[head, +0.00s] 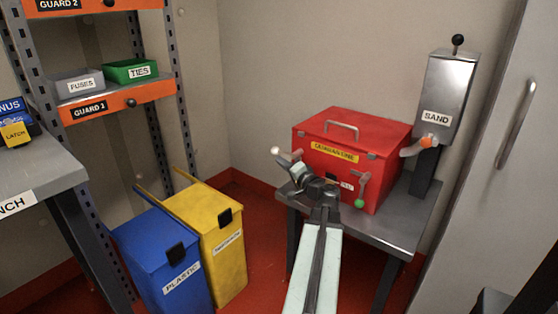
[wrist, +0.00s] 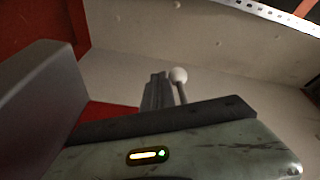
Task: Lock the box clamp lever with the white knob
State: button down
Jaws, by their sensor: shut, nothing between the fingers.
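The red box (head: 385,135) with a yellow label stands on a small grey table in the head view. The white knob (head: 275,150) is at the box's front left, on a lever that points up and left. The white knob also shows in the wrist view (wrist: 179,75), on a thin rod whose lower end is hidden. My gripper (head: 289,164) is shut and empty, close beside the white-knob lever; I cannot tell whether they touch. My arm hides part of the box front. A second lever with a green knob (head: 359,203) hangs down on the box's front right.
A grey SAND dispenser (head: 450,90) with an orange-tipped spout stands right of the box. The small table (head: 402,235) carries the box. Blue (head: 170,265) and yellow (head: 222,250) bins stand to the left. A tall grey cabinet (head: 480,180) is at the right.

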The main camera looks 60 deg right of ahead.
jog(key=v, duration=0.5)
dwell(0.3)
